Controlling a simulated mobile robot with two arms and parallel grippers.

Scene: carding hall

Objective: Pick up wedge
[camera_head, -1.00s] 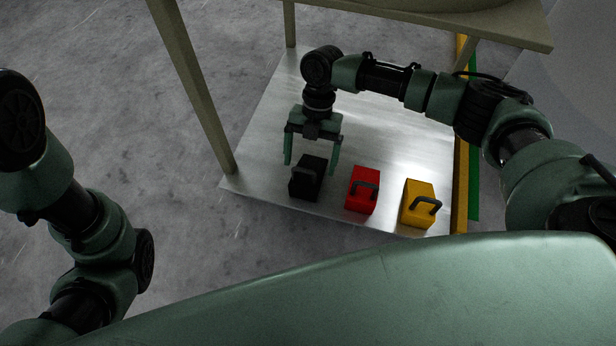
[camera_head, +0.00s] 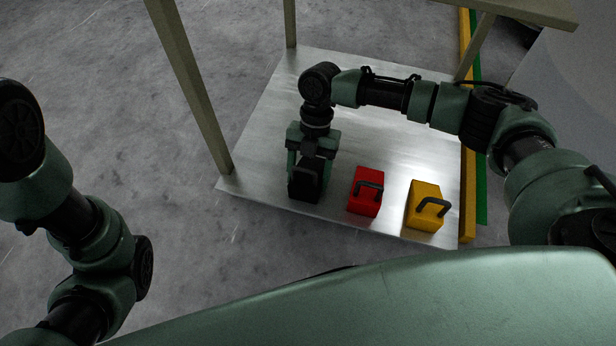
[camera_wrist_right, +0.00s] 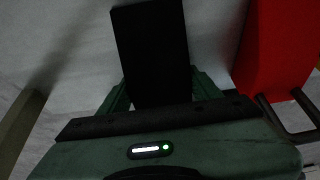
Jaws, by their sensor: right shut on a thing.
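Three wedges with dark handles stand in a row on the lower metal shelf: a black wedge (camera_head: 305,185), a red wedge (camera_head: 365,193) and a yellow wedge (camera_head: 425,205). My right gripper (camera_head: 309,172) is over the black wedge, its fingers shut on that wedge's sides. In the right wrist view the black wedge (camera_wrist_right: 150,50) sits between the two green fingers (camera_wrist_right: 160,92), and part of it is hidden by the gripper body. The red wedge (camera_wrist_right: 280,50) is close beside it there. My left gripper is not in view; only my left arm shows.
The metal shelf (camera_head: 270,130) has bare room behind the wedges. Table legs (camera_head: 190,85) rise at its left and back, and a tabletop (camera_head: 530,12) overhangs at the upper right. Yellow and green strips (camera_head: 467,200) run along the right side.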

